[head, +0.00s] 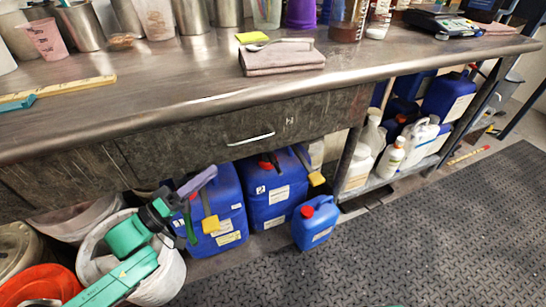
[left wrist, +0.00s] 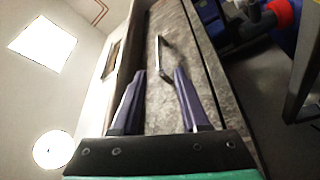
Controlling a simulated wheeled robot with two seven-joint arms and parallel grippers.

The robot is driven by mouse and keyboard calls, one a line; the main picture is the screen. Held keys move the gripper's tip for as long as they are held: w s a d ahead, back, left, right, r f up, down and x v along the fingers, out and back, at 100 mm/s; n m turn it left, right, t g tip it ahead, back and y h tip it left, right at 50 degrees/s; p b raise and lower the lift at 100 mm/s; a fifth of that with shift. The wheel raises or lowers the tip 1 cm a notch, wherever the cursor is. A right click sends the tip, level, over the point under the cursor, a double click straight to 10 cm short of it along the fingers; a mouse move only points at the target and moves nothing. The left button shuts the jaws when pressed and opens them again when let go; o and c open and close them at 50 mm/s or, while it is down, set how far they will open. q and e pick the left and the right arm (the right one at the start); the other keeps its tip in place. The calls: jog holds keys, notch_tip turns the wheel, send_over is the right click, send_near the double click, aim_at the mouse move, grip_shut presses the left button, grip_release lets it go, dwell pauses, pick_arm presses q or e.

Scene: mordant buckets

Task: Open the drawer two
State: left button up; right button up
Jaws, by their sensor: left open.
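The drawer (head: 200,138) has a dark, scratched front under the steel bench top, with a thin silver bar handle (head: 250,139) and a small pale mark to the right of the handle. The drawer looks shut. My left gripper (head: 203,190) is in front of the blue jugs, below and left of the handle. In the left wrist view my left gripper (left wrist: 159,72) is open and empty, its two purple fingers apart. The handle (left wrist: 158,52) shows ahead, roughly in line with the gap between the fingertips. My right gripper is not in view.
Blue jugs (head: 270,190) stand under the drawer, with a small blue can (head: 315,222) in front. A white bucket (head: 165,280) and an orange bucket (head: 40,284) are at lower left. A folded cloth (head: 282,58) lies on the bench (head: 150,85). The floor mat (head: 430,230) at right is clear.

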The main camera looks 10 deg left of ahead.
aim_at(252, 140)
pick_arm(q)
jog(key=b+x, duration=0.2)
jog(key=x, duration=1.2)
jog(key=shift+w+r, duration=0.1)
jog(key=shift+r, duration=0.1)
jog(key=shift+a, duration=0.1)
grip_shut()
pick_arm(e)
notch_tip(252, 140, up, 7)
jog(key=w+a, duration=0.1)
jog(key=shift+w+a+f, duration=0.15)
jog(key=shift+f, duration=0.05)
